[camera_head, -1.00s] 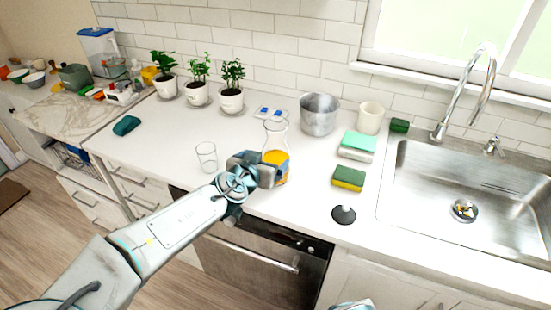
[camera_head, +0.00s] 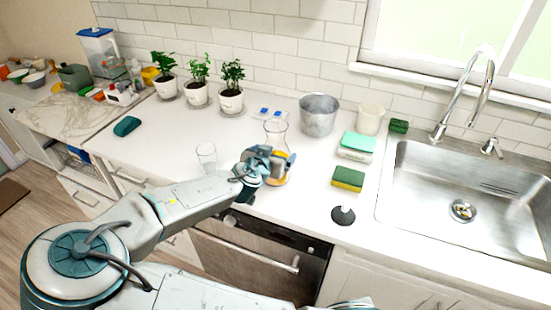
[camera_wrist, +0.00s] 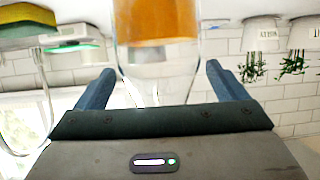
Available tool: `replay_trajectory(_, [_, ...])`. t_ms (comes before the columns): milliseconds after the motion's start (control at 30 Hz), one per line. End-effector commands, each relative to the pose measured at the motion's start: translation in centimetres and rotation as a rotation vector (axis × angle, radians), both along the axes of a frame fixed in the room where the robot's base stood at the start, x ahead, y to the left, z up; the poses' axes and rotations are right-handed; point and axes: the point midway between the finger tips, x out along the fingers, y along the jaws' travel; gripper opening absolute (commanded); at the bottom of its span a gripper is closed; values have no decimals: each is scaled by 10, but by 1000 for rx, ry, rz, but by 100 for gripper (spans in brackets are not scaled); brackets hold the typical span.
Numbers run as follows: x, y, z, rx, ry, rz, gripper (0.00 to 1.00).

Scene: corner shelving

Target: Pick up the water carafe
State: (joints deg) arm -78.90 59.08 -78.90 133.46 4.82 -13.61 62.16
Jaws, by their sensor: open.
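The water carafe (camera_head: 277,130) is clear glass with orange liquid in its lower part. It stands upright on the white counter, and my gripper (camera_head: 270,160) covers part of its middle in the head view. The wrist view is upside down. There the carafe (camera_wrist: 155,62) stands between the two blue fingers of my open gripper (camera_wrist: 160,85), with a gap visible on each side.
A clear drinking glass (camera_head: 206,156) stands just left of my gripper. A metal pot (camera_head: 319,115), a white cup (camera_head: 370,120) and sponges (camera_head: 348,179) are to the right, before the sink (camera_head: 470,200). Potted plants (camera_head: 230,100) stand behind. The counter's left part is mostly clear.

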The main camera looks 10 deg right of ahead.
Motion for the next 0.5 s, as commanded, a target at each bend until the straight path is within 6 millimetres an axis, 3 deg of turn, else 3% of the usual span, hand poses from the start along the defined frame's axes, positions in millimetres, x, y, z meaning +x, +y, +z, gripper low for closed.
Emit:
replay_trajectory(200, [0,0,0,0,0,1,92])
replay_trajectory(500, [1,0,1,1,-4,1,12])
